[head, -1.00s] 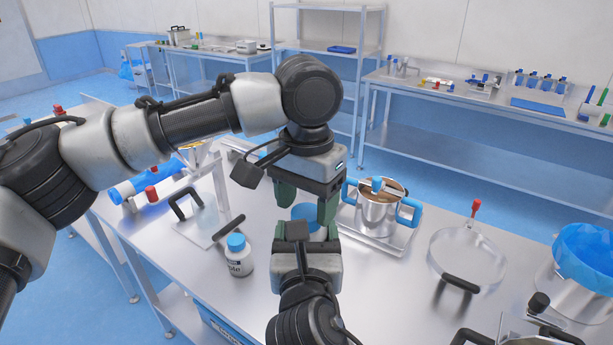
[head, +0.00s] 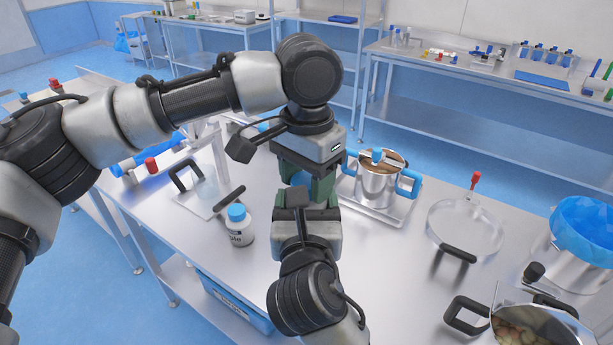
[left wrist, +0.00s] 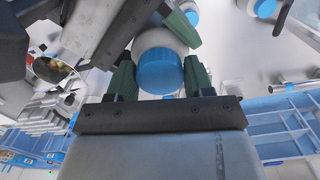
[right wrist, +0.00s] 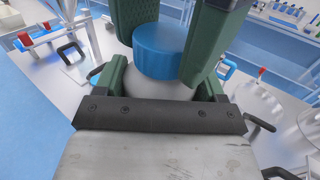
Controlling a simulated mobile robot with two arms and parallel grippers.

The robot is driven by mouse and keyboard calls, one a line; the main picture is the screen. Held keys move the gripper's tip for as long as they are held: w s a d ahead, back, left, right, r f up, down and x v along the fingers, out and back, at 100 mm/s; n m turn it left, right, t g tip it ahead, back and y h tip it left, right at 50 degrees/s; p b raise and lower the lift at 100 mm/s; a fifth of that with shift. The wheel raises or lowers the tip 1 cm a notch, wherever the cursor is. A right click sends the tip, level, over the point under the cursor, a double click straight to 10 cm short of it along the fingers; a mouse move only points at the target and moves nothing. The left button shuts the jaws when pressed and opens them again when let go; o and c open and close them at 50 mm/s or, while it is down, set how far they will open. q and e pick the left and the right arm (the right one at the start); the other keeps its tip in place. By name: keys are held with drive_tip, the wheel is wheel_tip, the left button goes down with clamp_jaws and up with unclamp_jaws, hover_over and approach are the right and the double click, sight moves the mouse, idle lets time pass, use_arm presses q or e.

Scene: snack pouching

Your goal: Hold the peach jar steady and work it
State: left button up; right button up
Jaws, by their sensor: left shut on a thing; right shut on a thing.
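The peach jar is gripped by both hands and mostly hidden in the head view; its label is not visible. Its blue lid (left wrist: 160,72) is between the fingers of my left gripper (left wrist: 160,80), which comes from above and is shut on it. My right gripper (right wrist: 168,85) is shut on the pale jar body (right wrist: 155,78) just below the lid. In the right wrist view the lid (right wrist: 160,45) sits on the jar, with the left gripper's green fingers on either side. In the head view, the left gripper (head: 306,178) is directly above the right gripper (head: 308,207).
A second white jar with a blue lid (head: 238,226) stands on the table to the left. A steel pot (head: 378,182) with blue handles sits on a tray to the right. A clear round lid (head: 466,226) and a blue-lined pot (head: 582,250) are farther right.

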use_arm(q)
drive_tip(key=shift+m, duration=0.9)
drive_tip(key=o, duration=1)
drive_tip(key=shift+s+d, duration=0.15)
